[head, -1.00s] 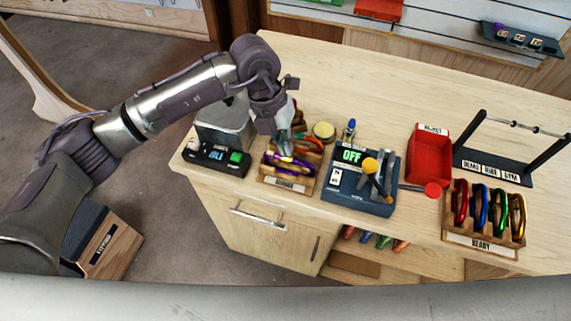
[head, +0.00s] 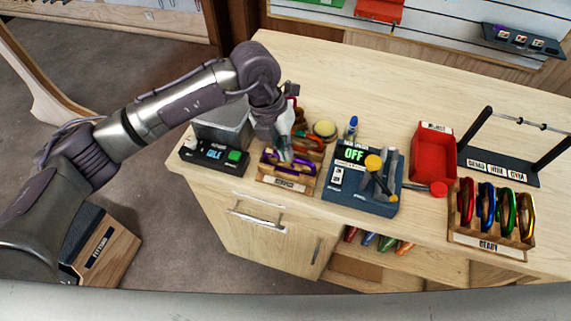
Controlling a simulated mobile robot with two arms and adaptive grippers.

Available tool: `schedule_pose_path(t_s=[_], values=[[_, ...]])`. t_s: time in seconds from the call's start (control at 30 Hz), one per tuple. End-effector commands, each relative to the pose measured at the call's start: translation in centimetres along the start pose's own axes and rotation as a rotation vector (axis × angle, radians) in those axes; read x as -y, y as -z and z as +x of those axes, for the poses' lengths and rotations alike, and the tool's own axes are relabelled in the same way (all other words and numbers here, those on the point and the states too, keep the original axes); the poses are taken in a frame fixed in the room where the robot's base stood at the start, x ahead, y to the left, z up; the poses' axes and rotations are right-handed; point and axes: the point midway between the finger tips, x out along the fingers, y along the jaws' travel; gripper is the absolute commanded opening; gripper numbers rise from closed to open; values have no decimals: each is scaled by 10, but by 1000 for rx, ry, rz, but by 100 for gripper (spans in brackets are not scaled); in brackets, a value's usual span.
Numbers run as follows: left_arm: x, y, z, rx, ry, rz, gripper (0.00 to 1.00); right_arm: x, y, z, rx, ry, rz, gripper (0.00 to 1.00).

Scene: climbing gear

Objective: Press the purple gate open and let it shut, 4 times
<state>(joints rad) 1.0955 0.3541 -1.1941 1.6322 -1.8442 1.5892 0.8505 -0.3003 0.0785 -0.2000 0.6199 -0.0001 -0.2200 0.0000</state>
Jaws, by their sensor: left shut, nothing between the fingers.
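The purple carabiner (head: 283,170) stands at the front of a wooden rack (head: 284,184) on the counter, with an orange carabiner (head: 311,144) behind it. My left gripper (head: 286,158) is shut and points down at the purple carabiner's upper part. Its fingertips are at or just above it; I cannot tell whether they touch the gate. Whether the gate is open is too small to see. My right gripper is not in view.
A black box with a display (head: 214,156) stands left of the rack. A device reading OFF (head: 362,178) stands right. A red tray (head: 432,153), a rack of several coloured carabiners (head: 487,240) and a black stand (head: 499,167) are farther right.

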Motion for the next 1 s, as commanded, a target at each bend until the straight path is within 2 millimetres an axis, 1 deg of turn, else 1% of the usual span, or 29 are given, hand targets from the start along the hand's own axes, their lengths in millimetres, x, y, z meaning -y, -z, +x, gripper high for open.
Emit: schedule_pose_path(t_s=[0.07,0.17,0.8,1.0], values=[[-1,1,0,-4,-3,-2,0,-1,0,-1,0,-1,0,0],[0,1,-5,-3,-3,-2,0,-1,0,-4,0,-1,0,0],[16,0,-66,0,-2,-1,0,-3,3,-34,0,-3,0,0],[17,0,-68,-1,-1,-1,0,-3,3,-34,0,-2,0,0]])
